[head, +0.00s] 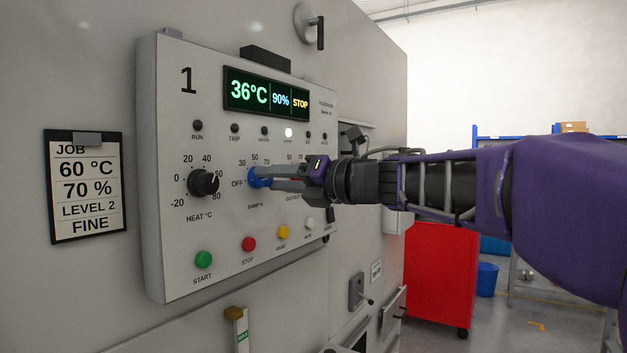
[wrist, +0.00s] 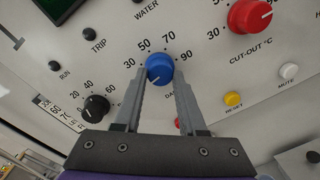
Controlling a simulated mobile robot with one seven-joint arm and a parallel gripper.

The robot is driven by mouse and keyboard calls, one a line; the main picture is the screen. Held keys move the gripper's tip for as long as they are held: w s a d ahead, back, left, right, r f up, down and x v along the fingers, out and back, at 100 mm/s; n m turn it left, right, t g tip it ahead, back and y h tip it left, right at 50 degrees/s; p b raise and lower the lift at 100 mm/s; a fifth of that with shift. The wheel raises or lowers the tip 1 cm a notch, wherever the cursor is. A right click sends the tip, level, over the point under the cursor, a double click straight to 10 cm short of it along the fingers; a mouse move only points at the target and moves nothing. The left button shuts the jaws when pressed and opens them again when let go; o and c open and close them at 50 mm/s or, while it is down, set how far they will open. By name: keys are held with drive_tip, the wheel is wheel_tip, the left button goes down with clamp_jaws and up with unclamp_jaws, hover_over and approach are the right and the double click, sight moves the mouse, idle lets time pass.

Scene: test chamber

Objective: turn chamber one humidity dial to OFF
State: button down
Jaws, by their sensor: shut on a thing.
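The blue humidity dial, labelled DAMP %, is on the panel marked 1 in the head view (head: 257,179) and at centre in the wrist view (wrist: 160,67). My gripper (head: 268,177) has its fingers on either side of the dial and is shut on it; the fingers also show in the wrist view (wrist: 161,76). A pale pointer mark shows on the dial's lower left in the wrist view. OFF is printed left of the dial in the head view; a finger hides that side in the wrist view. The display (head: 266,95) reads 36°C, 90%, STOP.
The black heat dial (head: 203,183) is left of the blue dial. The red cut-out dial (wrist: 250,14) is to its right. Green start (head: 204,259), red stop (head: 249,244) and yellow reset (head: 283,232) buttons sit below. A job card (head: 86,187) hangs left of the panel.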

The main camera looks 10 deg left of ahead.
drive_tip(key=shift+r+n, duration=0.15)
drive_tip(key=shift+n, duration=0.15)
idle(0.4)
drive_tip(key=shift+c, duration=2.4)
unclamp_jaws()
drive_tip(key=shift+s+d, duration=0.1)
